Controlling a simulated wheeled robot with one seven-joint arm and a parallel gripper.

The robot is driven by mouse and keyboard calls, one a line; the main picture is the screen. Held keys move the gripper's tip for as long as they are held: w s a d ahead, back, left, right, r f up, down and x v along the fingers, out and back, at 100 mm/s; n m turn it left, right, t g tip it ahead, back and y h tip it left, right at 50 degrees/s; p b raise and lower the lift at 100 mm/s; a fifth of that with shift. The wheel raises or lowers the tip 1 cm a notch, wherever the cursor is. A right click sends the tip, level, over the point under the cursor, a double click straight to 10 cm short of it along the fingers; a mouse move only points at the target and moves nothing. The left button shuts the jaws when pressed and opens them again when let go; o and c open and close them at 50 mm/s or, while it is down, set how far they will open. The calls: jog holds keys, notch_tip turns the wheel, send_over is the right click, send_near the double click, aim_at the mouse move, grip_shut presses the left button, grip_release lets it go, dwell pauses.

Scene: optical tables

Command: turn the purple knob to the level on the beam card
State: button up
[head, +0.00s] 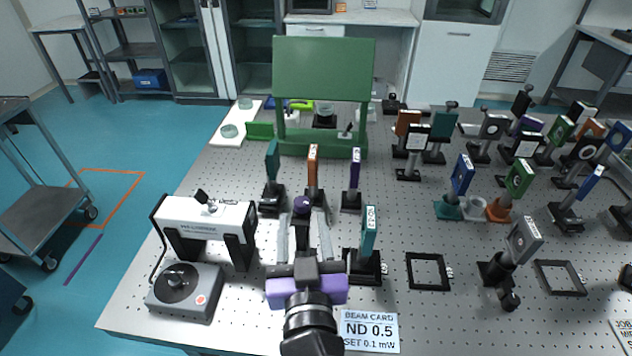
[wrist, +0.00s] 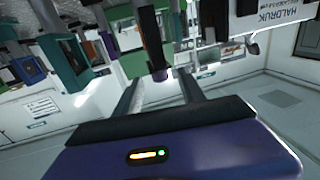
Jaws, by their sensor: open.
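The purple knob (head: 301,205) sits at the end of a dark post, seen in the head view just beyond my gripper. In the wrist view the knob (wrist: 159,75) shows at the tip of a dark stem, between the two fingertips. My gripper (head: 303,222) has a purple body and two grey fingers. Its fingers (wrist: 159,78) are apart, one on each side of the knob. I cannot tell whether either touches it. The beam card (head: 369,330) lies at the table's front edge and reads ND 0.5, SET 0.1 mW.
A white bridge-shaped instrument (head: 206,222) and a grey box with a black dial (head: 181,285) stand left of my gripper. Filter mounts (head: 368,235) stand close on the right and behind. A green panel (head: 322,70) stands at the back. An empty black frame (head: 428,288) lies right.

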jog(key=shift+w+r, duration=0.1)
jog(key=shift+w, duration=0.45)
jog(key=w, duration=0.2)
jog(key=w+p, duration=0.1)
jog(key=w, duration=0.1)
jog(key=w+a+p, duration=0.1)
jog(key=w, duration=0.2)
jog(key=shift+a, duration=0.1)
grip_shut()
